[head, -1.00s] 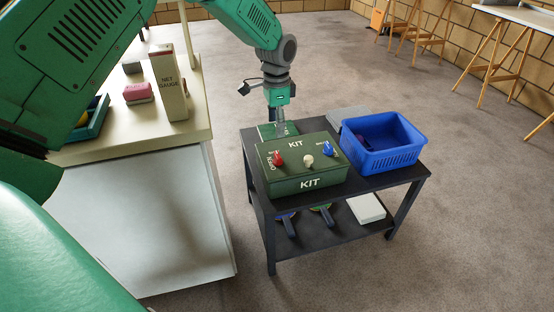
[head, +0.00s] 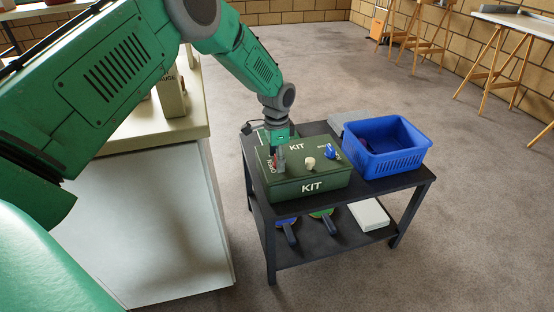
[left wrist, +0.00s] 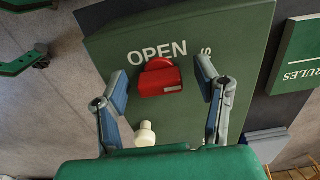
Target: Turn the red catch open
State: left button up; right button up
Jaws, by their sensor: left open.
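A green KIT box (head: 335,181) sits on a black cart, with a red catch, a cream knob (head: 309,163) and a blue catch (head: 330,151) on its lid. My left gripper (head: 279,158) is low over the lid at the red catch, largely hiding it in the head view. In the left wrist view the red catch (left wrist: 160,78) lies between the two open fingers, with a gap on each side, beside the word OPEN. The cream knob shows between the finger bases. My right gripper is not in view.
A blue basket (head: 372,160) stands right of the box on the black cart (head: 395,180). Paddles (head: 287,230) and a white box (head: 369,214) lie on its lower shelf. A pale counter (head: 130,140) stands at left. A green RULES item (left wrist: 300,55) lies beside the box.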

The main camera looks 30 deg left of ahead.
pick_arm(q)
jog(key=c, duration=1.2)
jog(key=shift+o, duration=0.2)
